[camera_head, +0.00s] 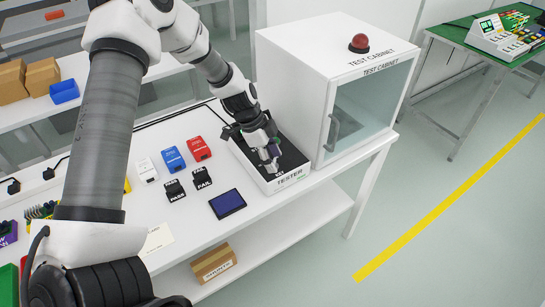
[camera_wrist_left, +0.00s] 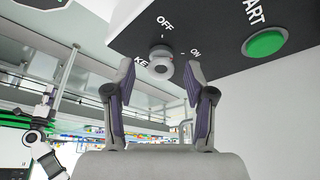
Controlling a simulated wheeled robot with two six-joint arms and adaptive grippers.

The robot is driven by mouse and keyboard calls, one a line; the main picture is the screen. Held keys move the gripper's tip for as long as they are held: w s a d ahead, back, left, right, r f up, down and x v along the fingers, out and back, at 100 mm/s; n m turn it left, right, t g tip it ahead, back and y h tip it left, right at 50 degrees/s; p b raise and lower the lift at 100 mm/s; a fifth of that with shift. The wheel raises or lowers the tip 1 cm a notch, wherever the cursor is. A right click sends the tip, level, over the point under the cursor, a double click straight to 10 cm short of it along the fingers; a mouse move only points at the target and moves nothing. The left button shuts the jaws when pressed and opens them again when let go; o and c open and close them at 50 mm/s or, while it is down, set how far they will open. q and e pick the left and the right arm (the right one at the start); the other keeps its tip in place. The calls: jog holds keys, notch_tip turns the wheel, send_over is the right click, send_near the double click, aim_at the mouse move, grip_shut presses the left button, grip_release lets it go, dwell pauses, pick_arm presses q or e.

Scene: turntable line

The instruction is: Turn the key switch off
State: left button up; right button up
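The tester (camera_head: 285,183) is a white box with a black top panel, standing in front of the test cabinet. The key switch (camera_wrist_left: 161,58) is a small round grey part on the panel, with OFF, ON and KEY lettering around it. I cannot tell which mark it points at. My left gripper (camera_head: 271,158) is over the tester's panel. In the left wrist view its two fingers (camera_wrist_left: 161,85) are apart, one on each side of the switch in the picture, with nothing gripped. The gripper hides the switch in the head view. My right gripper does not show clearly.
A green START button (camera_wrist_left: 264,43) is on the same panel. The test cabinet (camera_head: 305,80) with a red dome (camera_head: 359,43) rises close behind the gripper. Blue (camera_head: 174,159) and red (camera_head: 199,149) boxes, black PASS and FAIL pieces and a dark blue pad (camera_head: 227,204) lie left of the tester.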

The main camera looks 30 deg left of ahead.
pick_arm(q)
jog(key=c, duration=0.6)
grip_shut()
